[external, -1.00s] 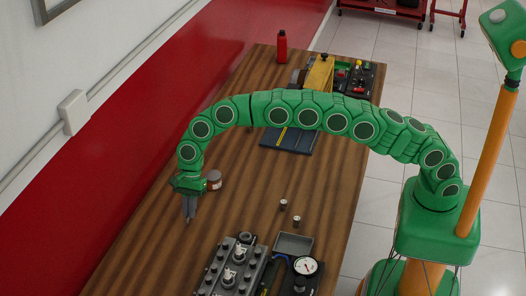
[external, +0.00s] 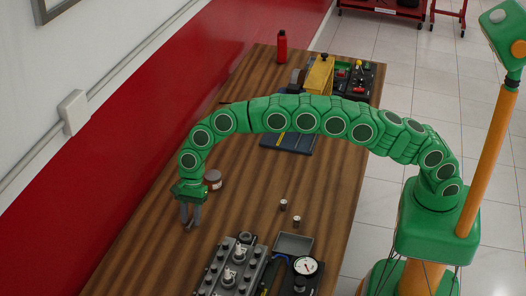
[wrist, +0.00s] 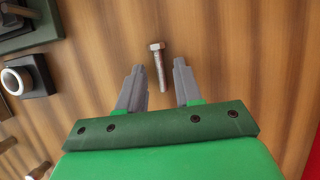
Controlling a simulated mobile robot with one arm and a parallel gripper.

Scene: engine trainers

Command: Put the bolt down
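The bolt (wrist: 161,68) is silver with a hex head. In the wrist view it appears to lie on the wooden table, between the fingertips of my gripper (wrist: 159,68). There are gaps on both sides of it, and neither finger touches it. My gripper is open. In the external view my gripper (external: 190,225) points down, low over the table near its left edge, left of the grey engine block (external: 228,270). I cannot make out the bolt in that view.
A lidded jar (external: 213,181) stands just behind my gripper. Two small cylinders (external: 283,204) (external: 297,219), a grey tray (external: 293,243) and a dial gauge (external: 305,266) are to the right. A red wall borders the table's left side.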

